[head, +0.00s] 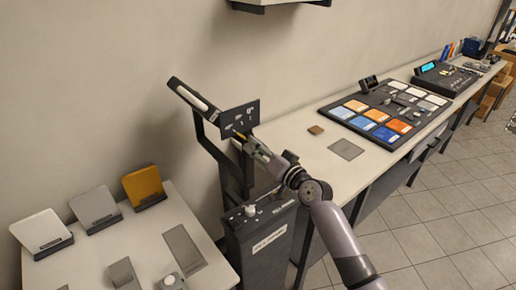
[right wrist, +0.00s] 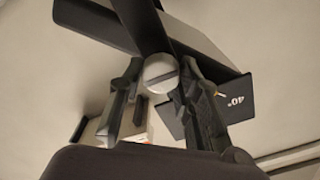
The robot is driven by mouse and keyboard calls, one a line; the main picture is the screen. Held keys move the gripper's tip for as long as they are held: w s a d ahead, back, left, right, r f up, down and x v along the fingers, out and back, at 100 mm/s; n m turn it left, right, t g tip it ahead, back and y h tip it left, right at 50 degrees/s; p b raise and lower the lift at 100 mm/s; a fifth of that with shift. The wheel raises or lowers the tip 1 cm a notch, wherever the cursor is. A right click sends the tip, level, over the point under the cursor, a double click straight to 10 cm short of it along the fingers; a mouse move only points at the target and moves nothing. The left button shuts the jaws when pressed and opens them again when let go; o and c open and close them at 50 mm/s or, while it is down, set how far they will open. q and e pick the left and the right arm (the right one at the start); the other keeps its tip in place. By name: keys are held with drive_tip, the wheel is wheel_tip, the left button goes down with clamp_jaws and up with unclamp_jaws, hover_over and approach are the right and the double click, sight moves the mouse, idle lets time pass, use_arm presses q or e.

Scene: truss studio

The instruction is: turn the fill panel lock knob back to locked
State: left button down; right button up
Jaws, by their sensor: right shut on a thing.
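The fill panel (head: 190,98) is a dark bar with a pale strip, tilted on a dark stand. A small dark sign plate (head: 240,117) with white marks is beside it. My right gripper (head: 246,143) is at the stand just below the plate. In the right wrist view, the lock knob (right wrist: 160,73), a round pale grey knob with a dark slot across it, sits between the fingertips of my right gripper (right wrist: 161,80), which is shut on it. The slot lies nearly level in that view. The knob is hidden in the head view. My left gripper is not in view.
A dark box (head: 259,238) with a pale knob stands below my right arm. A white table (head: 150,230) with three upright swatches is at the left. A long bench (head: 310,150) with a control board (head: 385,112) runs right. The tiled floor at right is clear.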

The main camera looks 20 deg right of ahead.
drive_tip(key=o, duration=1.1)
drive_tip(key=v, duration=1.2)
